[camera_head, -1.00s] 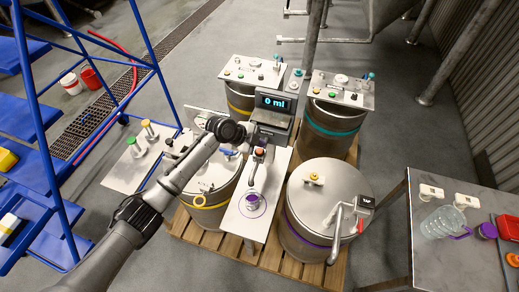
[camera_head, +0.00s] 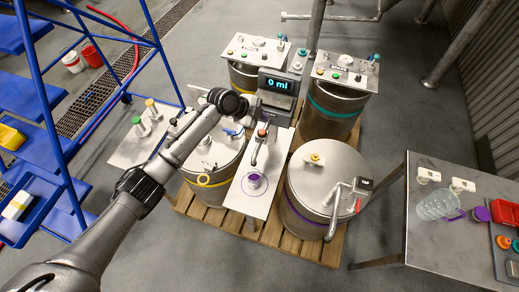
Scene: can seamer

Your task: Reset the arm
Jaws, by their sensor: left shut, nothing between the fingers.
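My left arm comes in from the lower left and reaches over the yellow-ringed tank (camera_head: 207,182). Its dark wrist and left gripper (camera_head: 246,102) are just left of the display unit, which reads 0 ml (camera_head: 279,85). The gripper is small and partly hidden, but looks shut, with nothing seen in it. I cannot tell whether it touches anything. My right gripper is not in view.
A purple-ringed tank (camera_head: 322,187) stands on the wooden pallet (camera_head: 265,232). A purple cap (camera_head: 254,180) is on the central plate. A blue rack (camera_head: 60,110) is at left.

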